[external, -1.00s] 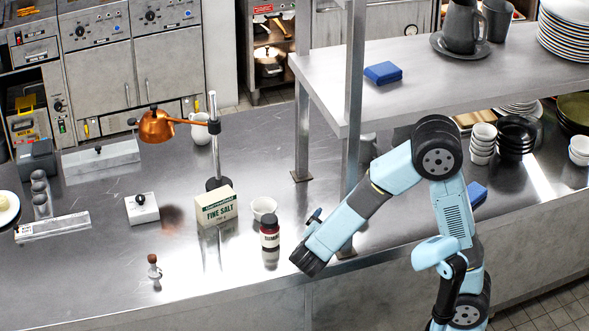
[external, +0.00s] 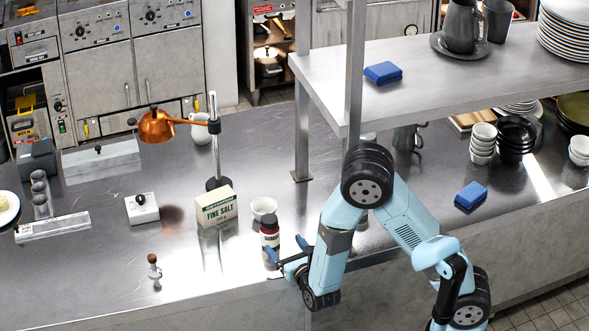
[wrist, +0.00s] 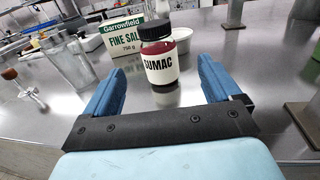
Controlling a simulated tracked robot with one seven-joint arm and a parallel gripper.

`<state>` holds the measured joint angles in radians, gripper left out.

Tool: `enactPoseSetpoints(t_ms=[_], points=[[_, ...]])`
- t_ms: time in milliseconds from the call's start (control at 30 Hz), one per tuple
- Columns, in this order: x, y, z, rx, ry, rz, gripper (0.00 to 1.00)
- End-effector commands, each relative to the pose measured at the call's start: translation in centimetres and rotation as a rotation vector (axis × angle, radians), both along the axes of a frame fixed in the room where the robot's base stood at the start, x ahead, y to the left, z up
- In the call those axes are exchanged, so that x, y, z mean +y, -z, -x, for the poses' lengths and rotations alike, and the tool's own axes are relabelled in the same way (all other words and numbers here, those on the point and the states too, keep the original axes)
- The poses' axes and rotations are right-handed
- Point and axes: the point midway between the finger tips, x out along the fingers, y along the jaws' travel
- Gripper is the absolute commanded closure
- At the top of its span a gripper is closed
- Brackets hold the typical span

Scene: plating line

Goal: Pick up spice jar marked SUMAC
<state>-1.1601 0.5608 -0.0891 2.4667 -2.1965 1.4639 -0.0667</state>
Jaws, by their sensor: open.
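The spice jar marked SUMAC (wrist: 160,62) stands upright on the steel counter, with a dark lid, dark red contents and a white label. In the wrist view it is ahead of my gripper (wrist: 160,82), roughly centred between the two blue fingers, which are apart with nothing held. In the external view the jar (external: 269,231) stands just beyond my gripper (external: 287,250); its lower part is partly hidden by a finger. I cannot tell whether the jar's near side lies between the fingertips.
A FINE SALT box (external: 216,207) and a small white bowl (external: 264,206) stand close behind the jar. A shelf post (external: 353,100) rises at the right.

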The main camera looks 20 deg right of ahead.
Motion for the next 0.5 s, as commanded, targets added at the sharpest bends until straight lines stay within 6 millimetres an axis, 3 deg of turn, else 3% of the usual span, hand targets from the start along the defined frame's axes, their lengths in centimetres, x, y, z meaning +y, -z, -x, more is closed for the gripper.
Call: enactPoseSetpoints(t_ms=[200, 500], points=[[0.5, 0.0, -3.5, -0.002, 0.002, -0.002, 0.09], [0.8, 0.0, -5.1, -0.001, 0.001, -0.001, 0.09]])
